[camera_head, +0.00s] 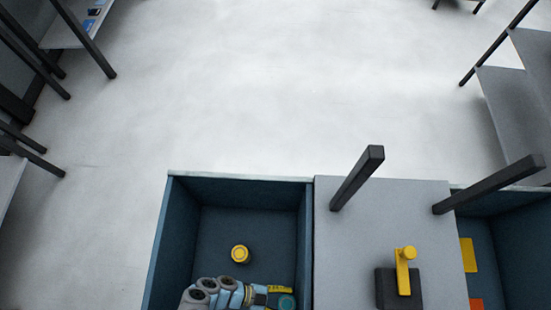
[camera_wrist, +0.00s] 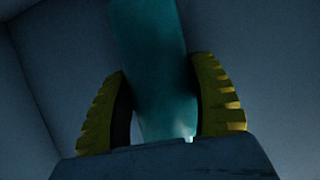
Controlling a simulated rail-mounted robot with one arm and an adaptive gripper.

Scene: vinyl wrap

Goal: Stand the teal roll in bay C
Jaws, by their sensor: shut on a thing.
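The teal roll (camera_wrist: 155,50) stands between the two yellow ribbed fingers of my gripper (camera_wrist: 162,112) in the wrist view. The fingers are shut on it from both sides. In the head view my gripper (camera_head: 279,289) is at the lower right inside a dark blue bin. The round teal end of the roll (camera_head: 286,302) shows beside it at the picture's bottom edge. The roll's lower end and what it rests on are hidden. No bay letter can be read, so I cannot tell which bay is C.
The blue bin (camera_head: 309,230) also holds a yellow round thing (camera_head: 240,254). A grey tabletop (camera_head: 350,240) to its right carries a yellow handle on a black base (camera_head: 400,288). A second blue bin (camera_head: 510,245) is at far right. Open floor (camera_head: 270,90) lies beyond.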

